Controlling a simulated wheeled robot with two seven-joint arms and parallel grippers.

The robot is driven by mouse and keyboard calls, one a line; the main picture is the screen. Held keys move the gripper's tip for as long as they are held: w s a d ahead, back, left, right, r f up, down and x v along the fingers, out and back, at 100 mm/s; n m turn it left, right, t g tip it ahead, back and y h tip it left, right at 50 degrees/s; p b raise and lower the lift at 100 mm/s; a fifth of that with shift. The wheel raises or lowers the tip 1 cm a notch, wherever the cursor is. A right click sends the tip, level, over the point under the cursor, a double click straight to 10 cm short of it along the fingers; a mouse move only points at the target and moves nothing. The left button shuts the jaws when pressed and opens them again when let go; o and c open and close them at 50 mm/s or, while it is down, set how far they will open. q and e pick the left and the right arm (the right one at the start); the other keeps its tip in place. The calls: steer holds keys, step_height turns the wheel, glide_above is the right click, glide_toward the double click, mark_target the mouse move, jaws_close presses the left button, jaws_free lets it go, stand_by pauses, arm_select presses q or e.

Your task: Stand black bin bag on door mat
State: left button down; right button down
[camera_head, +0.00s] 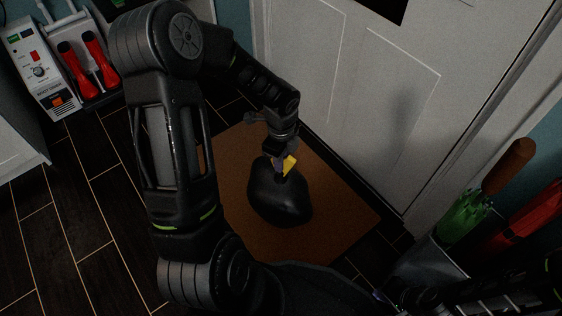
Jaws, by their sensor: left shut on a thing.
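The black bin bag (279,199) is a rounded dark bundle with a gathered top and a small yellow tag. It is upright over the brown door mat (336,204), which lies in front of the white door. My left gripper (280,168) comes down from above and is shut on the gathered top of the bag. I cannot tell whether the bag's underside touches the mat. My left arm hides the mat's left part. Part of my right arm shows at the lower right, but its gripper cannot be made out.
The white door (375,100) stands behind the mat. An umbrella stand (432,262) with green and red umbrellas is at the right. At the upper left are a white boot-dryer-like unit (38,68) and red-handled items (90,65). Dark tiled floor (70,215) is clear at left.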

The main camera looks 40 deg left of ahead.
arm_select(q)
steer(key=c, duration=1.4)
jaws_free()
steer(key=shift+f, duration=0.1)
step_height(320, 180, up, 12)
steer(key=p, duration=0.5)
steer(key=shift+r, duration=0.2)
